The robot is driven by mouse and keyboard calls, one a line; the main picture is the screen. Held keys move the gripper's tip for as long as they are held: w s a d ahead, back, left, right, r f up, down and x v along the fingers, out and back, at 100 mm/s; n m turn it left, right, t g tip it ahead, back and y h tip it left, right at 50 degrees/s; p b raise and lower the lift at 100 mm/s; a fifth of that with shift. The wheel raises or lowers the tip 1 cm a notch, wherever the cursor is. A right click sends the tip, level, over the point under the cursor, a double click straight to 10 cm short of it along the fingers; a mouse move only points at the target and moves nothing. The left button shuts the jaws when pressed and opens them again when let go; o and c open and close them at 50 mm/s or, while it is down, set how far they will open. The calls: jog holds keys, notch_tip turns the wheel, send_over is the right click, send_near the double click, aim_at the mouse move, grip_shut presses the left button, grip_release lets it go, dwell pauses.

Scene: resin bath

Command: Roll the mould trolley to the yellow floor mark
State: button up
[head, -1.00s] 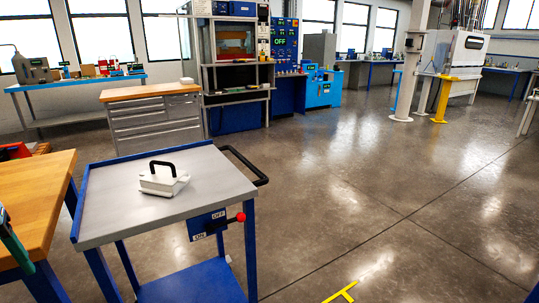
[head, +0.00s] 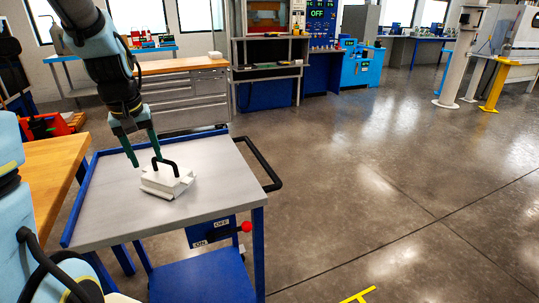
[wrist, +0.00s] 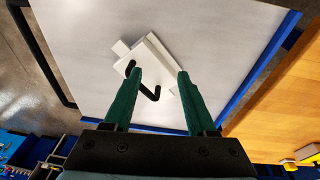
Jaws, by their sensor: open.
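The mould trolley (head: 110,215) has a grey top with blue edging, blue legs and a blue lower shelf. A black push handle (head: 262,165) is on its right side. A white mould (head: 168,182) with a black handle (head: 165,159) sits on the top. My gripper (head: 143,161) is open just above the mould, its green fingers apart. In the wrist view the fingers (wrist: 155,75) reach toward the mould (wrist: 162,62), with its black handle seen between them. The yellow floor mark (head: 358,296) shows partly at the bottom edge of the head view.
A switch box (head: 212,231) marked ON and OFF with a red-knobbed lever (head: 246,227) is on the trolley's front. A wooden bench (head: 52,185) stands close on the left. A drawer cabinet (head: 185,97) stands behind. The floor to the right is open.

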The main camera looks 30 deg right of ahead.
jog(key=w+d, duration=0.3)
jog(key=d, duration=0.3)
jog(key=w+d, duration=0.3)
jog(key=d, duration=0.4)
jog(key=g+h, duration=0.1)
jog(key=g, duration=0.1)
send_near(264, 162)
jog(key=f+p, duration=0.1)
jog(key=f, duration=0.2)
jog(key=d+f+p, duration=0.1)
jog(key=f, duration=0.1)
jog(key=f+p, duration=0.1)
jog(key=f, duration=0.2)
jog(key=shift+w+d+f, duration=0.1)
jog(key=shift+d+f, duration=0.15)
jog(key=shift+f, duration=0.05)
grip_shut()
